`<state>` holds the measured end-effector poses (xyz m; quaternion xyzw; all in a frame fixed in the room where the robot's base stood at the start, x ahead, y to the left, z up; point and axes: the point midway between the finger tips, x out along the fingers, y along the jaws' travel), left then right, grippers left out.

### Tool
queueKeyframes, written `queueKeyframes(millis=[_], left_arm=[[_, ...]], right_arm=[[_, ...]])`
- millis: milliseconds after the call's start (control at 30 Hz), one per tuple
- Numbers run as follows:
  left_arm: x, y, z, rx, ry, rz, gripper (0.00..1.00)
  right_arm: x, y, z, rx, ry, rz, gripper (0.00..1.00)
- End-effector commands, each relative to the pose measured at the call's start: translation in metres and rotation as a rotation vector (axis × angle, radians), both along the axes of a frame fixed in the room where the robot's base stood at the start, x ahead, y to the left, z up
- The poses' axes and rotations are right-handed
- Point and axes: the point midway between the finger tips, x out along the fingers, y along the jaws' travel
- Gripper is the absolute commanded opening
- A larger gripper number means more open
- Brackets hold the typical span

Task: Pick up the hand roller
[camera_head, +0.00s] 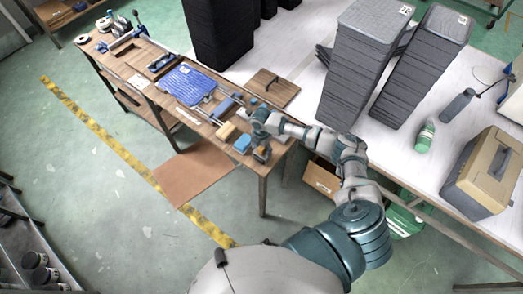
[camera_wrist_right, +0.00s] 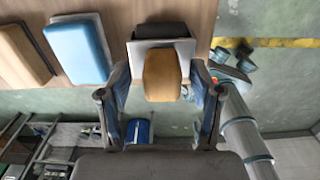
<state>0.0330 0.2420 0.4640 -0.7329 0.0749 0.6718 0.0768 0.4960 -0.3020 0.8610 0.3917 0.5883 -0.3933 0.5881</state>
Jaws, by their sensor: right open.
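The hand roller shows in the right wrist view with a tan handle (camera_wrist_right: 163,75), a grey bracket and a black roller (camera_wrist_right: 161,31). My right gripper (camera_wrist_right: 160,98) is open, with one finger on each side of the handle. In the head view the right gripper (camera_head: 262,150) is over the near end of the wooden workbench (camera_head: 283,150), and it largely hides the roller there. I cannot tell whether the fingers touch the handle. My left gripper is not in view.
A blue block (camera_wrist_right: 82,48) and a tan block (camera_wrist_right: 25,52) lie left of the roller. A ribbed blue panel (camera_head: 189,84) lies farther along the bench. Stacks of dark panels (camera_head: 352,60) and a tool case (camera_head: 484,172) stand on the white table. Floor lies beyond the bench edge.

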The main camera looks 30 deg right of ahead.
Motion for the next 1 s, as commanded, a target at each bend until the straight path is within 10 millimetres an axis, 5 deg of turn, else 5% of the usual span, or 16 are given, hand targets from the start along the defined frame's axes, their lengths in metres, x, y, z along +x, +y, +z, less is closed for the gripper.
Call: queueKeyframes(millis=[133, 400, 767, 1000], left_arm=[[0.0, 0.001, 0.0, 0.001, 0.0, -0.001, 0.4], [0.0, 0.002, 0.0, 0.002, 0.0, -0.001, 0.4], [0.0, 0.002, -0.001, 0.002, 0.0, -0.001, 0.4], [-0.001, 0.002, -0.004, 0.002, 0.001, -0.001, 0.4]], right_arm=[[0.0, -0.002, 0.0, 0.0, 0.0, -0.001, 0.62], [0.0, -0.002, 0.0, 0.001, 0.001, -0.001, 0.0], [0.0, -0.001, 0.004, 0.0, 0.001, -0.001, 0.0], [0.001, -0.001, 0.03, 0.002, -0.003, 0.0, 0.0]])
